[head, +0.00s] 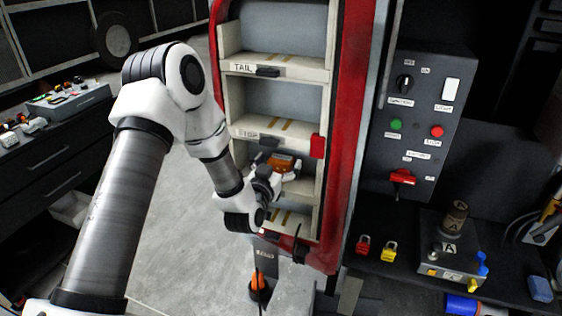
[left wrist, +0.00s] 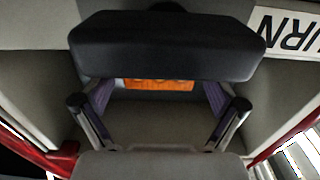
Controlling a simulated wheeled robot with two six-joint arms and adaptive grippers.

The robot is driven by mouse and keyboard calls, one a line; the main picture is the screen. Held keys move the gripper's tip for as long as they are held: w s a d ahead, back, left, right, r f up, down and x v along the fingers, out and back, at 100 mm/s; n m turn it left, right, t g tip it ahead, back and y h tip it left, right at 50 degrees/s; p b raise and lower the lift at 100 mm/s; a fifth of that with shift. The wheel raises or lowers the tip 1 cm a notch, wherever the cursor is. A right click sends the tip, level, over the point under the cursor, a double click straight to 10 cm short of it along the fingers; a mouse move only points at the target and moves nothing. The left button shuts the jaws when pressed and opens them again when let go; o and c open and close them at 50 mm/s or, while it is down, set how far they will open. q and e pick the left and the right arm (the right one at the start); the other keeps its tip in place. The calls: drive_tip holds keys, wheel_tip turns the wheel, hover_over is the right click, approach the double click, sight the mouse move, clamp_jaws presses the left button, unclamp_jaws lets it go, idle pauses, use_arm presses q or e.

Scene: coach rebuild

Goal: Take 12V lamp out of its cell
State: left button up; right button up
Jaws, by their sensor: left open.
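An orange lamp (head: 284,162) sits in the cell below the STOP label in the head view; I cannot read its voltage. My left gripper (head: 276,180) is at the mouth of that cell, close in front of the lamp, and partly hides it. In the left wrist view, the open fingers (left wrist: 160,118) stand to either side with space between them. An orange strip of the lamp (left wrist: 160,85) shows between them, and a dark block (left wrist: 165,45) hides the rest. I cannot tell if a finger touches the lamp. My right gripper is not in view.
The rack (head: 228,100) has a red frame and cells marked TAIL and STOP. Part of a TURN label (left wrist: 290,30) shows in the wrist view. A control panel (head: 415,120) stands to the right, above a dark bench with padlocks (head: 376,247). Open floor lies left of the rack.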

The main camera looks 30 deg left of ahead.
use_arm(q)
drive_tip(key=shift+w+a+f, duration=0.1)
drive_tip(key=shift+w, duration=0.45)
drive_tip(key=shift+s, duration=0.1)
drive_tip(key=c, duration=1.3)
